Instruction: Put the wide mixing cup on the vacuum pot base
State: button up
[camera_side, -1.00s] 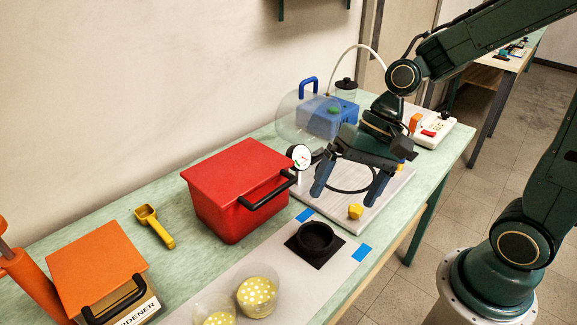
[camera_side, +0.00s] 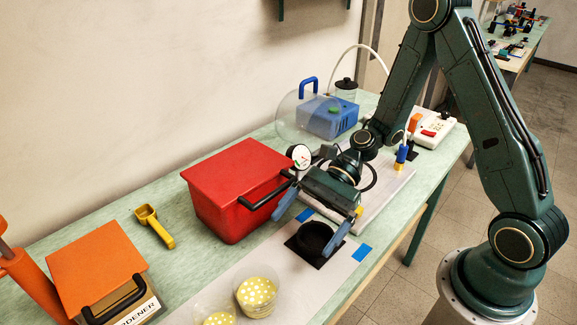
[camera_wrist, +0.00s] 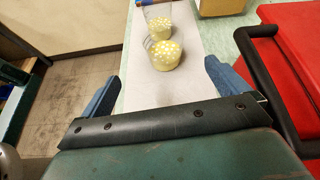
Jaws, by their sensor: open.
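Two clear cups holding yellow, white-dotted contents stand on the pale mat; the wider-looking one (camera_side: 257,291) also shows in the wrist view (camera_wrist: 166,56), the other (camera_side: 215,309) partly cut off at the side view's lower edge. I cannot tell surely which is the wide mixing cup. A black round dish (camera_side: 314,238) sits on a black square. A pale board (camera_side: 372,220) carries a black ring, partly hidden by my arm; I cannot tell which is the vacuum pot base. My gripper (camera_side: 308,232) is open and empty, fingers spread around and above the black dish.
A red box (camera_side: 235,190) with a black handle stands close left of my gripper. A pressure gauge (camera_side: 299,156), a clear dome (camera_side: 300,118) and a blue pump (camera_side: 328,118) are behind.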

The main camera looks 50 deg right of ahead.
jog(key=shift+w+a+f+m+y, duration=0.1)
jog(key=shift+w+f+m+y, duration=0.15)
jog(key=shift+m+y, duration=0.25)
send_near(258, 300)
jog(key=shift+a+r, duration=0.95)
jog(key=shift+a, duration=0.2)
jog(key=shift+a+r, duration=0.95)
jog(key=shift+a, duration=0.2)
jog(key=shift+x, duration=2.6)
jog(key=shift+f, duration=0.1)
jog(key=c, duration=1.2)
jog(key=shift+c, duration=0.2)
notch_tip(258, 300, up, 20)
